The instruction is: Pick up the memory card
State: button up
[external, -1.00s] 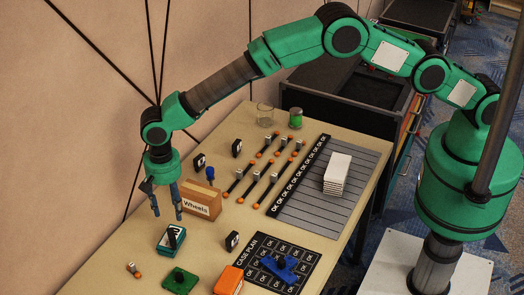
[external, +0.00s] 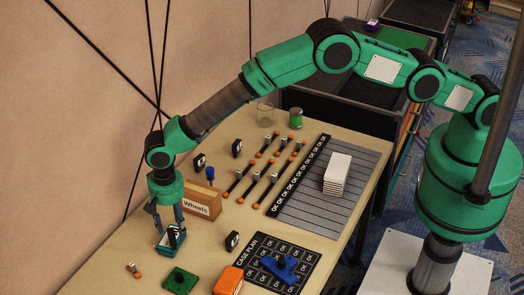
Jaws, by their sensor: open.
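A small black memory card with white markings (external: 174,236) stands upright in a teal tray or case (external: 164,250) near the left front of the table. My gripper (external: 169,240) is open and points down, with its fingers low around the card. I cannot tell whether the fingers touch it. Part of the card and of the teal case is hidden behind the fingers.
A cardboard box labelled Wheels (external: 201,202) stands close behind my gripper. A green block (external: 180,280), an orange case (external: 229,281) and a small black piece (external: 232,240) lie nearby. A case plan sheet (external: 250,250) with a blue part (external: 280,268) lies to the right.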

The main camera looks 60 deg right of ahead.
aim_at(173, 232)
jog(key=shift+f, duration=0.45)
jog(key=shift+f, duration=0.1)
jog(key=shift+w+a+f, duration=0.1)
jog(key=shift+w+f, duration=0.05)
jog(key=shift+f, duration=2.35)
jog(key=c, duration=1.2)
jog(key=shift+r, duration=0.1)
